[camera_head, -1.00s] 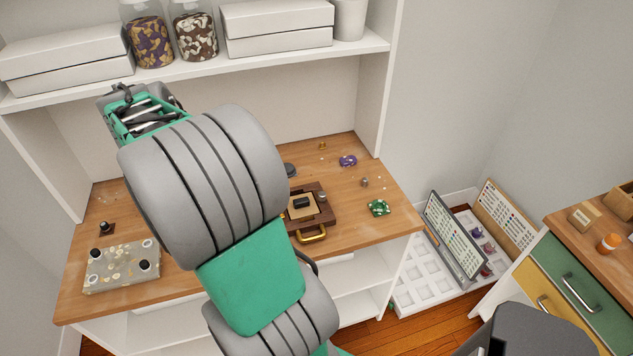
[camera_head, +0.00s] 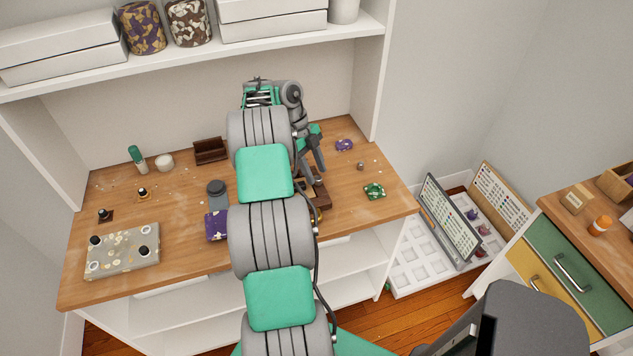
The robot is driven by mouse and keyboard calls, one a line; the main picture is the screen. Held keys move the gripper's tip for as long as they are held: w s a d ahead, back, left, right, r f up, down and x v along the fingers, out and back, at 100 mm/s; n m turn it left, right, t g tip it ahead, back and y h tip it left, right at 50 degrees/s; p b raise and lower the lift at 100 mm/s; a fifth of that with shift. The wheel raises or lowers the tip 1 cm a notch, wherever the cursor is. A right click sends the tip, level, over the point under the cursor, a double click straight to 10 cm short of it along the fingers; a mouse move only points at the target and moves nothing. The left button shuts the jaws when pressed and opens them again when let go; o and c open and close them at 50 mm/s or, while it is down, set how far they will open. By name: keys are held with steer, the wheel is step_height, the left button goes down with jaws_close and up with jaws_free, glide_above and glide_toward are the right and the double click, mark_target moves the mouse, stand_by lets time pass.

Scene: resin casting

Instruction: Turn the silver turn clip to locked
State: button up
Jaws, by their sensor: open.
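A dark wooden mould frame (camera_head: 323,197) sits on the bench right of centre, mostly hidden behind my arm. I cannot make out the silver turn clip or which way it points; it may be hidden by my arm or gripper. My gripper (camera_head: 319,165) is open, with its fingers pointing down over or just behind the wooden frame. I cannot tell whether the fingers touch anything.
A speckled slab with black knobs (camera_head: 122,252) lies at the bench's left. A purple block (camera_head: 216,226) lies beside my arm. A green piece (camera_head: 374,191) and a purple piece (camera_head: 344,145) lie right of the frame. A shelf (camera_head: 200,62) overhangs the back.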

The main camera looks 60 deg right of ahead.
steer(key=shift+x, duration=0.85)
jaws_close()
